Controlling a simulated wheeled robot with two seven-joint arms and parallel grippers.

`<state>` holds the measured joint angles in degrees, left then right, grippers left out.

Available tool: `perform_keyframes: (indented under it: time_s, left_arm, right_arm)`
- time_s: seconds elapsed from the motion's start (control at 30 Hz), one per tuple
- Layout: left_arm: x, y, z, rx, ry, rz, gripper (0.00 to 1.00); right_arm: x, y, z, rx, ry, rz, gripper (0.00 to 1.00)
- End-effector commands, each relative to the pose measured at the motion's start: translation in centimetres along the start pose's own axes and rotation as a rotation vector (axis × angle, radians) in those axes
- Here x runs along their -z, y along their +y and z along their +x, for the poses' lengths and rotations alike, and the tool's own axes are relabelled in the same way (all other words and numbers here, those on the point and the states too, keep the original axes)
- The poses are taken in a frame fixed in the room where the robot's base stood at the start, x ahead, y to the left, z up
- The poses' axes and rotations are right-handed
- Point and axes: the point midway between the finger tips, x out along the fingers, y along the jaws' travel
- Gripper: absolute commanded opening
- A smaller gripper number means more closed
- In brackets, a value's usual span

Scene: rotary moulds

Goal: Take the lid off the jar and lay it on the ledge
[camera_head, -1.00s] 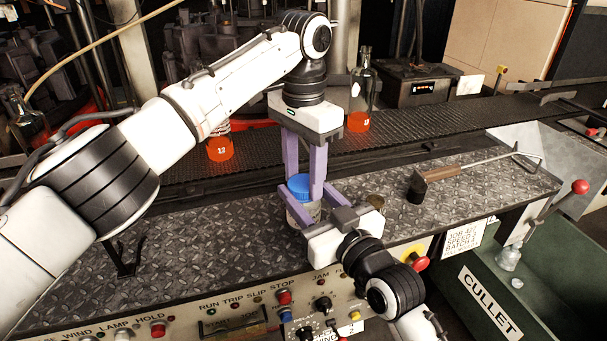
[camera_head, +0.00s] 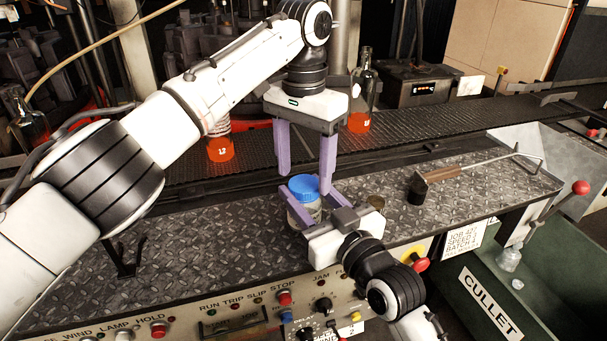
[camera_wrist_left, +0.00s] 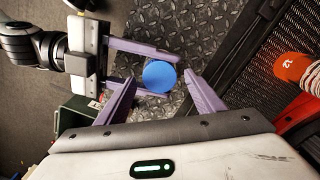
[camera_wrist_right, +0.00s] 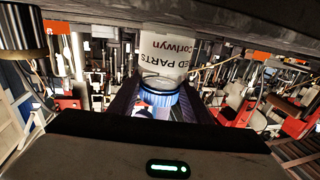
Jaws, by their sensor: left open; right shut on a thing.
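The clear jar (camera_head: 301,210) stands on the tread-plate ledge (camera_head: 215,235), with its blue lid (camera_head: 304,187) on top. The lid shows from above in the left wrist view (camera_wrist_left: 159,76). My right gripper (camera_head: 300,202) is shut on the jar body from the front, below the lid. My left gripper (camera_head: 306,178) points down above the lid, its purple fingers open and spread on either side, apart from it. In the right wrist view the jar (camera_wrist_right: 165,62) shows between the fingers with its printed label partly readable.
A wooden-handled tool (camera_head: 440,174) lies further right. Orange-glowing bottles (camera_head: 220,148) stand on the conveyor (camera_head: 400,134) behind. The ledge left of the jar is mostly clear, except a black bracket (camera_head: 128,262).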

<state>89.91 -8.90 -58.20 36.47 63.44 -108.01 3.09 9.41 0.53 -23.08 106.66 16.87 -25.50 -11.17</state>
Motion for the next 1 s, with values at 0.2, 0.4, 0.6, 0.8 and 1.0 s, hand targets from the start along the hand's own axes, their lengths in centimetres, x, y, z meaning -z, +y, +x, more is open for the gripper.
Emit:
perform_keyframes:
  time_s: [0.2,0.4,0.6,0.8,1.0]
  left_arm:
    - [0.0,0.1,-2.5,-0.001,0.0,0.0,0.62]
    - [0.0,0.1,-3.2,0.001,-0.002,0.056,0.59]
    - [0.0,0.1,-4.7,0.002,-0.004,0.318,0.59]
    - [0.0,0.1,-6.0,0.002,-0.003,0.537,0.59]
    - [0.0,0.0,-5.1,0.0,-0.001,0.599,0.59]
  right_arm:
    - [-0.3,-0.1,0.0,0.002,-0.006,0.001,0.0]
    - [-0.3,-0.1,0.0,0.002,-0.006,0.001,0.0]
    - [-0.3,-0.1,0.0,0.002,-0.006,0.001,0.0]
    - [-0.3,-0.1,0.0,0.002,-0.006,0.002,0.0]
    - [-0.3,-0.1,0.0,0.002,-0.006,0.002,0.0]
